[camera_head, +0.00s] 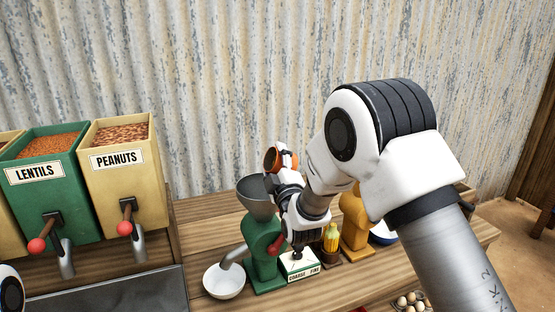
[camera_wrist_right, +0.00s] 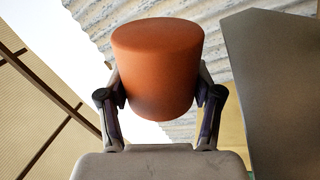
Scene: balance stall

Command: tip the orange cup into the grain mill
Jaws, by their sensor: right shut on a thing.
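The orange cup (camera_head: 269,158) is held at the mill's hopper, tilted over with its dark mouth turned toward the left. My right gripper (camera_head: 283,164) is shut on the cup. In the right wrist view the orange cup (camera_wrist_right: 158,70) sits between the two fingers of the right gripper (camera_wrist_right: 160,92). The grain mill (camera_head: 262,245) is green with a wide grey hopper (camera_head: 255,197) on top, just below and left of the cup. The cup's contents and any grain in the hopper cannot be made out. My left gripper is not in view.
A white bowl (camera_head: 224,281) stands under the mill's spout. A yellow-orange device (camera_head: 354,235) and a corn-like item (camera_head: 331,238) stand right of the mill. Lentils (camera_head: 50,170) and peanuts (camera_head: 125,165) dispensers stand at the left. Eggs (camera_head: 410,301) lie at lower right.

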